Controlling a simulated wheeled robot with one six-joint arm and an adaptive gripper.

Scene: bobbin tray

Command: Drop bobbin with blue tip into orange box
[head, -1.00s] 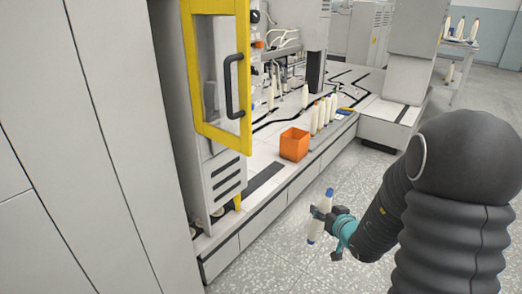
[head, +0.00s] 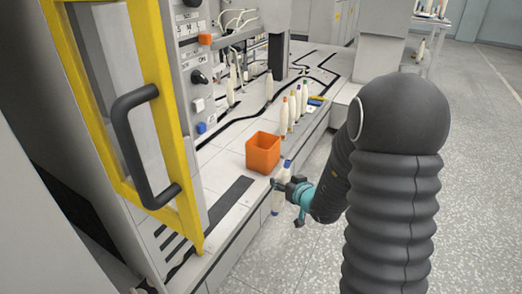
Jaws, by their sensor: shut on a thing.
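The orange box (head: 263,154) stands open-topped on the light machine ledge, near its front edge, in the middle of the head view. My gripper (head: 283,186) is shut on a white bobbin with a blue tip (head: 287,168). The bobbin is roughly upright and slightly tilted, with its tip up and a blue band low down. The gripper's dark fingers hide its middle. In the picture it is just right of and below the box, apart from the box's opening.
Several bobbins with coloured tips (head: 292,110) stand in a row behind the box. A yellow-framed door (head: 177,130) with a black handle (head: 125,125) fills the left foreground. Control knobs sit behind it. Open speckled floor (head: 470,170) lies to the right.

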